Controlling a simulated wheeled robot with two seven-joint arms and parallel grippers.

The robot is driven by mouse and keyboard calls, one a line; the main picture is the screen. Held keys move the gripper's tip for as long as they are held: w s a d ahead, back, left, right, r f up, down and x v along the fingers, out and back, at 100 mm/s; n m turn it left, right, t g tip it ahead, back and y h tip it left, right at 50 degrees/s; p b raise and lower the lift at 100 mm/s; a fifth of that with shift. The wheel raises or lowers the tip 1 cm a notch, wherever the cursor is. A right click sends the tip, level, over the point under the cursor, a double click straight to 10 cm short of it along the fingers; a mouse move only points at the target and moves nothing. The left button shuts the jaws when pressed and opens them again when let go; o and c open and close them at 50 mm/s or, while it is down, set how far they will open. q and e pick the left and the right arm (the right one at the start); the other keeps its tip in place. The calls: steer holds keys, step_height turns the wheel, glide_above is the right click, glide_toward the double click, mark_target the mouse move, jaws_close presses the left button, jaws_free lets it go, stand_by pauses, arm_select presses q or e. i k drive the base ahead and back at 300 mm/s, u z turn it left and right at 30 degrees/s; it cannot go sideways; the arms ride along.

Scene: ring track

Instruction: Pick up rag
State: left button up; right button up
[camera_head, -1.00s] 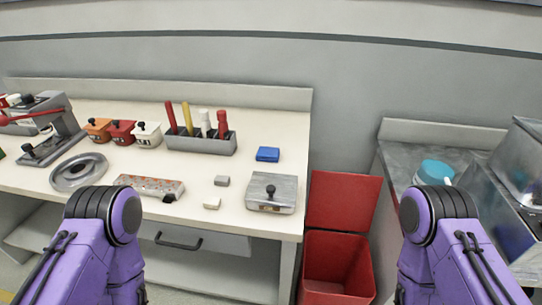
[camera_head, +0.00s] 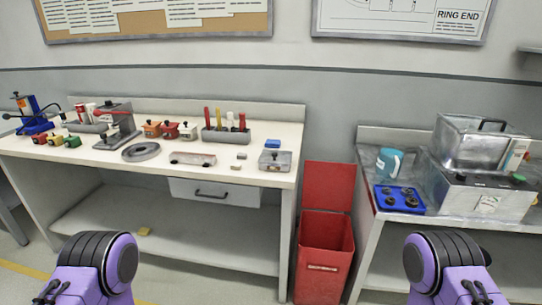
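I cannot make out a thing that is clearly a rag. Only my purple arm joints show at the bottom left and bottom right. Both grippers are out of view.
A red bin (camera_head: 325,262) with its lid up stands between the bench and a grey counter (camera_head: 376,173). The counter holds a teal mug (camera_head: 389,163), a blue tray (camera_head: 398,207) and a metal machine (camera_head: 480,188).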

mark_target(272, 143)
steer(key=u, duration=0.85)
steer(key=i, duration=0.85)
steer(key=u, duration=0.2)
